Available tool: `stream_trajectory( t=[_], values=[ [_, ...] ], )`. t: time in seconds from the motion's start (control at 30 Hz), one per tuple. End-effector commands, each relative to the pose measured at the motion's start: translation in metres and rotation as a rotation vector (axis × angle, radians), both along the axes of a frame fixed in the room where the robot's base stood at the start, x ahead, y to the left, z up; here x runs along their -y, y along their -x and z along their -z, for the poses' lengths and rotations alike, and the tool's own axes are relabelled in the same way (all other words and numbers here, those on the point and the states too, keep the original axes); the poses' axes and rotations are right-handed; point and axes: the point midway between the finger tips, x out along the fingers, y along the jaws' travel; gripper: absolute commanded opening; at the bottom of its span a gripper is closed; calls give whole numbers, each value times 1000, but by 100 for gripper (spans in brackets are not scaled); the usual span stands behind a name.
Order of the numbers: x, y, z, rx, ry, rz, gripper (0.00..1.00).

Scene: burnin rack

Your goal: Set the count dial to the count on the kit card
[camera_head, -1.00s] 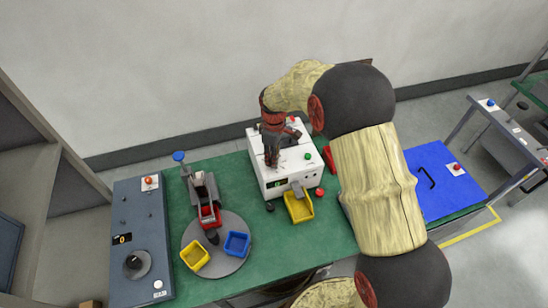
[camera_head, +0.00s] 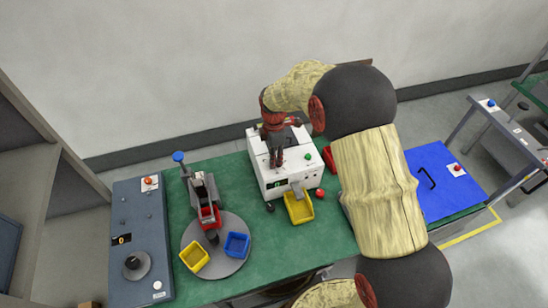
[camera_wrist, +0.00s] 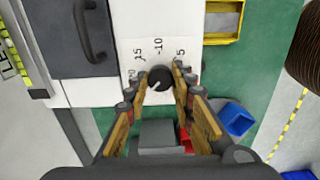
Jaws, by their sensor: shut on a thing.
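The count dial, a round black knob (camera_wrist: 160,79), sits on the top face of the white box (camera_head: 257,172), with the numbers 5, 10, 15 and 20 printed around it. A pale mark on the knob is at its lower left in the wrist view; its exact reading is unclear. My gripper (camera_wrist: 161,75) has one finger on each side of the knob and is shut on it. In the head view my gripper (camera_head: 277,158) points down onto the box top and hides the dial. A small display (camera_head: 278,183) glows green on the box front. I cannot make out a kit card.
A yellow bin (camera_head: 299,208) stands at the box front. A grey turntable (camera_head: 217,268) with a yellow bin (camera_head: 194,256) and a blue bin (camera_head: 237,244) is to the left. A grey panel (camera_head: 140,205) is farther left, a blue panel (camera_head: 450,200) to the right.

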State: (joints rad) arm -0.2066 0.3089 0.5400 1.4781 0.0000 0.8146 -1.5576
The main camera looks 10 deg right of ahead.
Motion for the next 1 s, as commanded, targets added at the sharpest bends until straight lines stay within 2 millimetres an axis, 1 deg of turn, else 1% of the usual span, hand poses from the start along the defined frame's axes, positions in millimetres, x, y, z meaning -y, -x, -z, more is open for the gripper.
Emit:
stream_trajectory(
  t=[0.53, 0.57, 0.87, 1.0],
  values=[
    [-1, -1, -2, 4, -1, -23, 0],
    [-1, -1, -2, 4, -1, -23, 26],
    [0, -1, -1, 1, 0, -22, 43],
    [0, 0, 0, 1, 0, -22, 43]
  ],
)
